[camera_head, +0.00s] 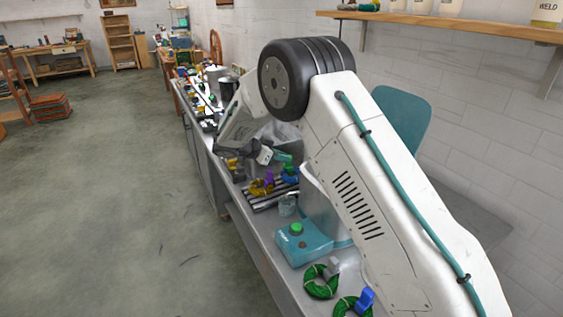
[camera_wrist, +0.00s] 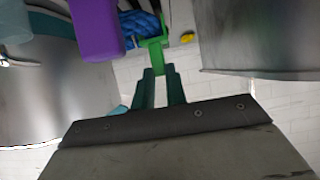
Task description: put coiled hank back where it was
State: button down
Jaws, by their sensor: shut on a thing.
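In the wrist view, my gripper (camera_wrist: 161,88) is shut on the bright green tag (camera_wrist: 155,47) of a coiled blue hank (camera_wrist: 139,23). Only part of the hank shows, at the top edge, partly behind a large purple block (camera_wrist: 97,22). In the head view, my gripper (camera_head: 280,158) is low over the workbench, beyond my arm's elbow. The blue hank (camera_head: 290,178) with its green tag appears small there, just below the gripper. I cannot tell whether it touches the bench. A yellow hank (camera_head: 261,188) with a purple tag lies close by to the left.
Two green hanks (camera_head: 320,284) with grey and blue tags lie in front. More clutter lines the far bench. The floor (camera_head: 110,200) at left is mostly clear.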

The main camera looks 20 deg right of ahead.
jog(key=shift+f, duration=0.85)
jog(key=shift+f, duration=0.1)
jog(key=c, duration=1.4)
grip_release()
jog(key=shift+c, duration=0.2)
